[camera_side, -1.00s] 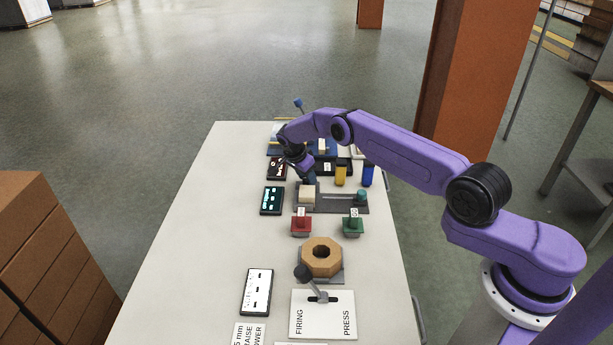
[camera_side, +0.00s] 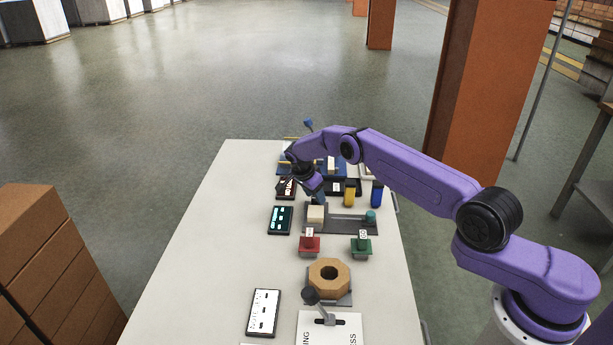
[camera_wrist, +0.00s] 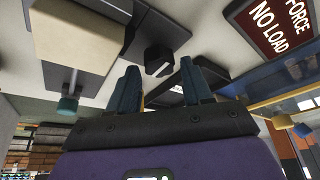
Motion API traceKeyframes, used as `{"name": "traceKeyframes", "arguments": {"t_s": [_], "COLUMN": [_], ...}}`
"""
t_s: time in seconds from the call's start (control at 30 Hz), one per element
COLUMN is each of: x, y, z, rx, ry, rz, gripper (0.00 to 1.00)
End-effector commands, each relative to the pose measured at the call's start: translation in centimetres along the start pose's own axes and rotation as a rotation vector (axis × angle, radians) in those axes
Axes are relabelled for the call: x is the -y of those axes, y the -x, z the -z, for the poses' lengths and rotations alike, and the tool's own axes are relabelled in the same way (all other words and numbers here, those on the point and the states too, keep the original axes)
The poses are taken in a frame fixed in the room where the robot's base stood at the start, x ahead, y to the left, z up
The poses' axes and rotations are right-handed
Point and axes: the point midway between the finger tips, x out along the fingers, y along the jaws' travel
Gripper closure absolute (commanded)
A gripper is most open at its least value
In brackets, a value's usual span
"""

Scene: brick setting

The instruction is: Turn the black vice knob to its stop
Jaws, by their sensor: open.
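The black knob (camera_wrist: 158,60) shows in the wrist view, just beyond and between my fingertips. My gripper (camera_wrist: 158,75) is open and empty, with one blue finger on each side of the knob's line; I cannot tell whether either touches it. In the side view my gripper (camera_side: 319,196) points down at the far end of the grey vice (camera_side: 345,222), behind its cream block (camera_side: 316,214). The knob is hidden there by my gripper. The cream block also shows at upper left in the wrist view (camera_wrist: 75,38).
A teal post (camera_side: 370,216) stands at the vice's right end. Yellow (camera_side: 349,197) and blue (camera_side: 377,194) cylinders stand behind it. Red (camera_side: 309,245) and green (camera_side: 361,246) buttons are in front. A dark display (camera_side: 280,220) lies left. The table's left side is clear.

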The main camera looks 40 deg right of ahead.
Motion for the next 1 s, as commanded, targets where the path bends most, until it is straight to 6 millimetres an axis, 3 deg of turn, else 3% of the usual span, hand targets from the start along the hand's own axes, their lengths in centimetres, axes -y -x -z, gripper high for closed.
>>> {"name": "traceKeyframes", "arguments": {"t_s": [0.7,1.0], "x": [0.0,0.0], "y": [13.8,16.2], "z": [0.1,0.0], "rx": [0.000,0.001], "ry": [-0.001,-0.001], "rz": [0.002,-0.001], "gripper": [0.50,0.50]}}
